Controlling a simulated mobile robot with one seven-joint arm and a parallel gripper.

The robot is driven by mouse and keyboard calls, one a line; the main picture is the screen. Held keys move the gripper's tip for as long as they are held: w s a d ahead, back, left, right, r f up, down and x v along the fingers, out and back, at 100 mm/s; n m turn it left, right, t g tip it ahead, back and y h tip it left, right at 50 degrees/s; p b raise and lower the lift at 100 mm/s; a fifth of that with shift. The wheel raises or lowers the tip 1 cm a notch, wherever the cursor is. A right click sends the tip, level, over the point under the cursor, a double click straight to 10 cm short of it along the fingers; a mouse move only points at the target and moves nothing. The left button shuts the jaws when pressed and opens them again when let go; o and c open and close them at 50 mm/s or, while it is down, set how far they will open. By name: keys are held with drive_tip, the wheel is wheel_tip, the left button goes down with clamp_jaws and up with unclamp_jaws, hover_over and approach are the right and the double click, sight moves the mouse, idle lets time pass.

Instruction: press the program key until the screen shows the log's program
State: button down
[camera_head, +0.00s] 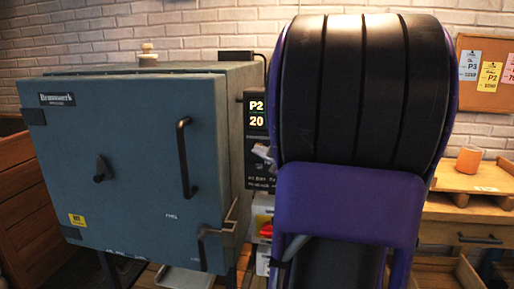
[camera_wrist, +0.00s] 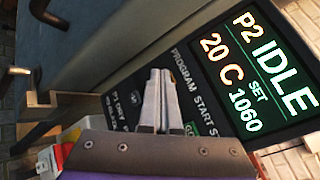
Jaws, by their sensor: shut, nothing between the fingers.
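The kiln's controller screen (camera_wrist: 262,70) reads P2, IDLE, 20 C, SET 1060 in the wrist view; P2 and 20 also show on it in the head view (camera_head: 257,114). The key panel (camera_wrist: 185,62) below it carries the labels PROGRAM, START and a partly hidden third word. A small dark key (camera_wrist: 134,98) lies left of my fingers and a green key (camera_wrist: 191,129) lies right of them. My gripper (camera_wrist: 160,75) is shut and empty, its tips over the panel near the PROGRAM label. Contact cannot be told. My gripper also shows in the head view (camera_head: 263,152).
The blue-grey kiln (camera_head: 130,150) has a door handle (camera_head: 185,157) jutting out near the panel. A cork board (camera_head: 487,46) holds several cards, one reading P3 (camera_head: 469,65). An orange cup (camera_head: 468,159) stands on a wooden bench. My arm hides the middle.

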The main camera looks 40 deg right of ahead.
idle(0.3)
drive_tip(key=shift+s+a, duration=0.5)
drive_tip(key=shift+a, duration=0.1)
idle(0.3)
drive_tip(key=shift+w+d, duration=0.25)
drive_tip(key=shift+d, duration=0.1)
drive_tip(key=shift+w+d, duration=0.2)
drive_tip(key=shift+d, duration=0.05)
idle(0.9)
drive_tip(key=shift+s+a, duration=0.45)
drive_tip(key=shift+a, duration=0.15)
drive_tip(key=shift+s, duration=0.1)
drive_tip(key=shift+s+a, duration=0.8)
drive_tip(key=shift+a, duration=0.15)
drive_tip(key=shift+s+a, duration=0.75)
drive_tip(key=shift+a, duration=0.2)
drive_tip(key=shift+d, duration=0.1)
